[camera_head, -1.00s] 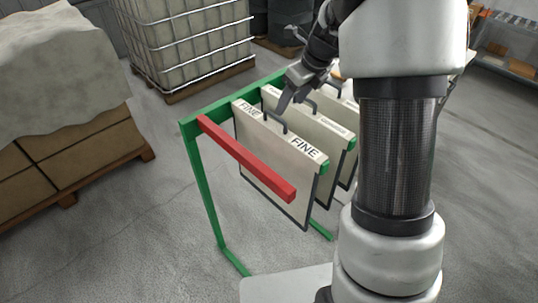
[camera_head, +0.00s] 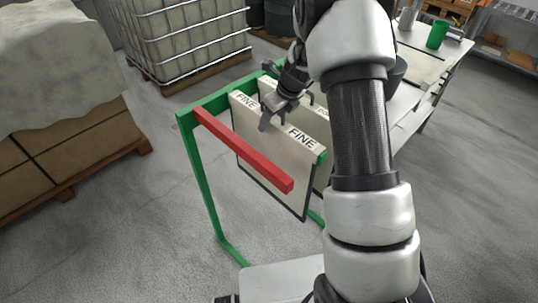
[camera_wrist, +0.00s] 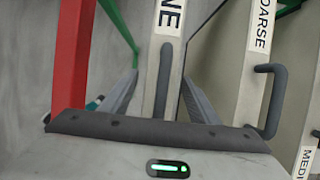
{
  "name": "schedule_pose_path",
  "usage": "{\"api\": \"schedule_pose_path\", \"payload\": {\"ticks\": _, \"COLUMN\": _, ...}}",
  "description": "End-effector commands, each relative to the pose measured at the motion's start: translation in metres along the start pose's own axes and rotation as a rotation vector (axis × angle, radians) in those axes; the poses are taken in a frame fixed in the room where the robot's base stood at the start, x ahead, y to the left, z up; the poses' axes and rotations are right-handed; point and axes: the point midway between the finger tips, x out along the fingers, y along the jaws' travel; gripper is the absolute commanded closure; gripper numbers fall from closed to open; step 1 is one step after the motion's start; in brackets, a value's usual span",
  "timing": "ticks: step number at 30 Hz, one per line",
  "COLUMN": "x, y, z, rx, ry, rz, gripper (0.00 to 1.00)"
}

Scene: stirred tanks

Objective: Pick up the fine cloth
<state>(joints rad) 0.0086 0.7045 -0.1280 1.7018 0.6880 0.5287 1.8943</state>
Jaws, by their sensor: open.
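The fine cloth (camera_head: 275,160) is a pale, dark-edged panel with FINE printed twice on its top strip. It hangs upright at the front of the green rack (camera_head: 199,180). In the wrist view its lettered top edge (camera_wrist: 170,18) is at the middle, with its grey loop handle (camera_wrist: 163,85) below. My gripper (camera_head: 272,118) is open at the top of this panel, over the handle. In the wrist view the fingers of my gripper (camera_wrist: 160,78) lie on either side of the handle, apart from each other. Contact with the handle cannot be told.
A red bar (camera_head: 245,152) runs along the panel's left side. The coarse cloth (camera_wrist: 255,60) and the medium cloth (camera_wrist: 307,158) hang close on the right in the wrist view. A work table with a green cup (camera_head: 437,35) stands behind, right.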

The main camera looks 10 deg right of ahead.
Motion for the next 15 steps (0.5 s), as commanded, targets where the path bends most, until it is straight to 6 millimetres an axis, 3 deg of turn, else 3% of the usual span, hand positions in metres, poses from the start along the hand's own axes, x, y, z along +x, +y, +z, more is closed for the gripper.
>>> {"api": "schedule_pose_path", "payload": {"ticks": 8, "x": 0.0032, "y": -0.0001, "z": 0.0002, "rx": 0.0, "ry": -0.001, "rz": 0.0, "gripper": 0.45}}
{"api": "schedule_pose_path", "payload": {"ticks": 15, "x": 0.003, "y": 0.0, "z": 0.0001, "rx": 0.0, "ry": 0.0, "rz": 0.0, "gripper": 0.85}}
